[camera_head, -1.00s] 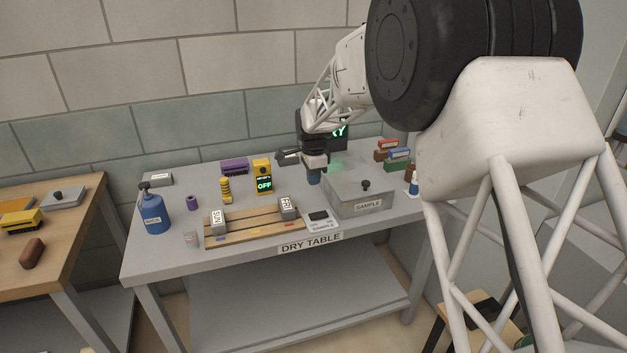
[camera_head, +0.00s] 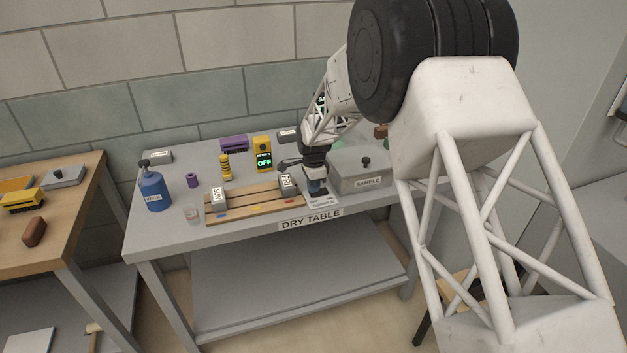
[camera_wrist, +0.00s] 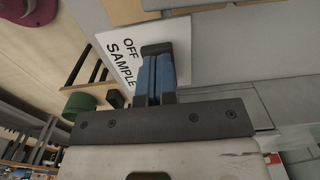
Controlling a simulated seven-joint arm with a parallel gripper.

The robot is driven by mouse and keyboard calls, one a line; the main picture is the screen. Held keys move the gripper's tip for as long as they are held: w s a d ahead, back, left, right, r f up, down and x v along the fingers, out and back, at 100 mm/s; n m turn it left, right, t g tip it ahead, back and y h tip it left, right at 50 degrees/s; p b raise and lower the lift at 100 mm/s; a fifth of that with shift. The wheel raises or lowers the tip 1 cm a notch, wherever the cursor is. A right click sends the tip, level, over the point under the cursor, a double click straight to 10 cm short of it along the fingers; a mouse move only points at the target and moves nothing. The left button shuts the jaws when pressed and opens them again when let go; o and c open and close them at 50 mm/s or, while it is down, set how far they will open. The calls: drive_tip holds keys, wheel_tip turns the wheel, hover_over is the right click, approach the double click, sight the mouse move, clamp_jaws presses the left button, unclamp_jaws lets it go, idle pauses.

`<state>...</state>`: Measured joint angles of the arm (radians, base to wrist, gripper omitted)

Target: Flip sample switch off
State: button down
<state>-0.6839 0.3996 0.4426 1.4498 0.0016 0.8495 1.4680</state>
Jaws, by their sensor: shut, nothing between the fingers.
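The sample switch plate (camera_head: 322,201) lies on the front of the grey table, a white card lettered "SAMPLE". In the wrist view the card (camera_wrist: 117,68) reads "OFF" and "SAMPLE". My gripper (camera_head: 318,190) is above the plate and hides most of its dark rocker. In the wrist view my gripper (camera_wrist: 157,52) shows its blue fingers together, shut and empty, with the dark tips over the card. Whether the tips touch the rocker cannot be told.
A grey box labelled "SAMPLE" (camera_head: 362,178) stands just right of the plate. A wooden slatted rack (camera_head: 250,205) with labelled grey blocks is to its left.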

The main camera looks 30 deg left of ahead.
drive_tip(key=shift+f, duration=0.2)
drive_tip(key=shift+s+f, duration=0.15)
drive_tip(key=shift+f, duration=0.4)
drive_tip(key=shift+d, duration=0.25)
drive_tip(key=shift+w+d, duration=0.35)
drive_tip(key=shift+w, duration=0.1)
drive_tip(key=shift+r, duration=0.2)
drive_tip(key=shift+w+r, duration=0.1)
drive_tip(key=shift+r, duration=0.15)
